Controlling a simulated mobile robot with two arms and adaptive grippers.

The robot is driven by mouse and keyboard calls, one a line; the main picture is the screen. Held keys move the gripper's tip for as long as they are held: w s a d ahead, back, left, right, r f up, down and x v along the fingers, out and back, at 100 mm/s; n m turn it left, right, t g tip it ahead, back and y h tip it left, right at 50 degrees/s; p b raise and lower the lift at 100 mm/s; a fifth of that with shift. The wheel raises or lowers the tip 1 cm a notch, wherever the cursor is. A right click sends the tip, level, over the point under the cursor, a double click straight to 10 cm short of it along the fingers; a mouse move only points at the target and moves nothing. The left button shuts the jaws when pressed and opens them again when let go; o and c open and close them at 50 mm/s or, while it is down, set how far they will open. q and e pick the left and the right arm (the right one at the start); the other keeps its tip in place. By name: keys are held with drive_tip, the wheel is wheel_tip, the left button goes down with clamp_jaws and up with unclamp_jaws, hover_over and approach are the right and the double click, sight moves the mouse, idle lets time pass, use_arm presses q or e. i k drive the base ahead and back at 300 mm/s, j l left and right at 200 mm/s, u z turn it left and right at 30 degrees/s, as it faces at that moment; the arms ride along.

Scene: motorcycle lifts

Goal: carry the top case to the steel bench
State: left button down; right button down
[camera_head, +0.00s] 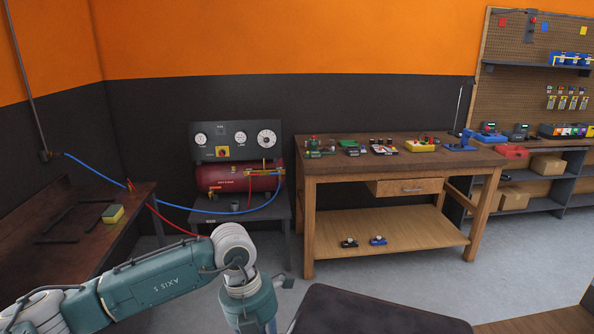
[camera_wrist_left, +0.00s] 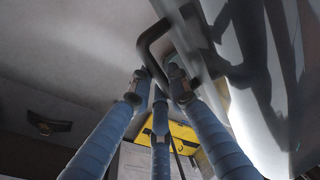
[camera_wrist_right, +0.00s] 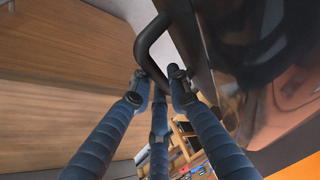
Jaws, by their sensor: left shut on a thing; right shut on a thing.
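The top case (camera_head: 370,312) shows as a dark lid at the bottom edge of the head view; the rest is out of frame. In the left wrist view its glossy dark side (camera_wrist_left: 265,90) is at the right, and my left gripper (camera_wrist_left: 157,82) is shut on a black handle on that side. In the right wrist view my right gripper (camera_wrist_right: 160,84) is shut on another black handle beside the dark shell (camera_wrist_right: 250,60). Neither gripper shows in the head view. A dark-topped bench (camera_head: 35,215) at the left may be the steel bench; I cannot tell for sure.
A red compressor (camera_head: 225,178) stands on a small grey table. A wooden workbench (camera_head: 400,155) with several small items is ahead. Grey floor (camera_head: 380,272) is open before it.

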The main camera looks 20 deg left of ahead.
sight(40, 273)
drive_tip(key=i+j+u, duration=0.25)
drive_tip(key=i+u, duration=0.2)
drive_tip(key=i+j+u, duration=0.15)
drive_tip(key=i+u, duration=0.7)
drive_tip(key=i+l+u, duration=0.15)
drive_tip(key=i+u, duration=0.25)
drive_tip(key=i+l+u, duration=0.55)
drive_tip(key=i+u, duration=0.3)
drive_tip(key=i+l+u, duration=0.2)
drive_tip(key=u, duration=0.2)
drive_tip(key=i+l+u, duration=0.4)
drive_tip(key=i+u, duration=0.3)
drive_tip(key=i+l+u, duration=0.1)
drive_tip(key=u, duration=0.2)
